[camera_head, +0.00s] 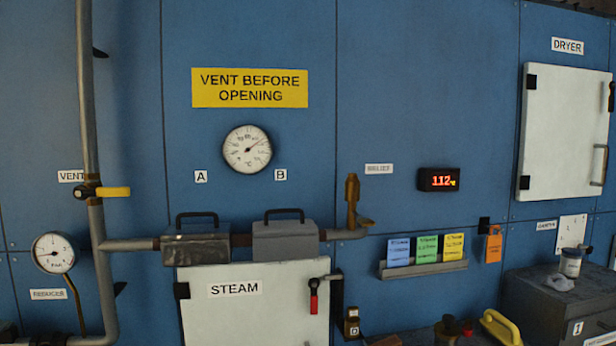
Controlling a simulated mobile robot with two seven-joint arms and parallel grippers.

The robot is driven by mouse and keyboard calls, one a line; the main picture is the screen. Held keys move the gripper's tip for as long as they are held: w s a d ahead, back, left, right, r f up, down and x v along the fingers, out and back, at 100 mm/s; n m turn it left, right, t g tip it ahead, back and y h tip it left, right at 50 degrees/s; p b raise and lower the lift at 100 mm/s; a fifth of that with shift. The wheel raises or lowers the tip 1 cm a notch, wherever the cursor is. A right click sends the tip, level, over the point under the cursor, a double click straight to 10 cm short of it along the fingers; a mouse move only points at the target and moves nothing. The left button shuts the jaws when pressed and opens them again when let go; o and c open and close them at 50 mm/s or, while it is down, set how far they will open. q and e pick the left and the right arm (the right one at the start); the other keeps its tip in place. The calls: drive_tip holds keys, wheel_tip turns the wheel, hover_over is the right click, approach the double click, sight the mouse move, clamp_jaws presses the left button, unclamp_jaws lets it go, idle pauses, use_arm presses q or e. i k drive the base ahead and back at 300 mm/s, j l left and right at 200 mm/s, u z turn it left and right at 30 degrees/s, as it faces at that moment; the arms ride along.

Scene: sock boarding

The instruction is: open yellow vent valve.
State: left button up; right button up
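The yellow vent valve (113,191) sits on a grey vertical pipe (86,110) at the left, beside a white "VENT" label (71,176). Its yellow lever points right, level and square across the pipe. The valve body is dark with a brass-coloured part. Neither of my grippers shows in the head view, so nothing of mine touches the valve.
A pressure gauge (54,253) hangs below left of the valve. A horizontal pipe (130,244) runs right to two grey handled blocks (285,240) above the white STEAM door (255,310). The blue wall (135,120) around the lever is clear.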

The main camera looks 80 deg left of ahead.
sight(80, 192)
drive_tip(key=k+l+u, duration=0.1)
drive_tip(key=u, duration=0.25)
drive_tip(key=k+u, duration=0.2)
drive_tip(key=u, duration=1.9)
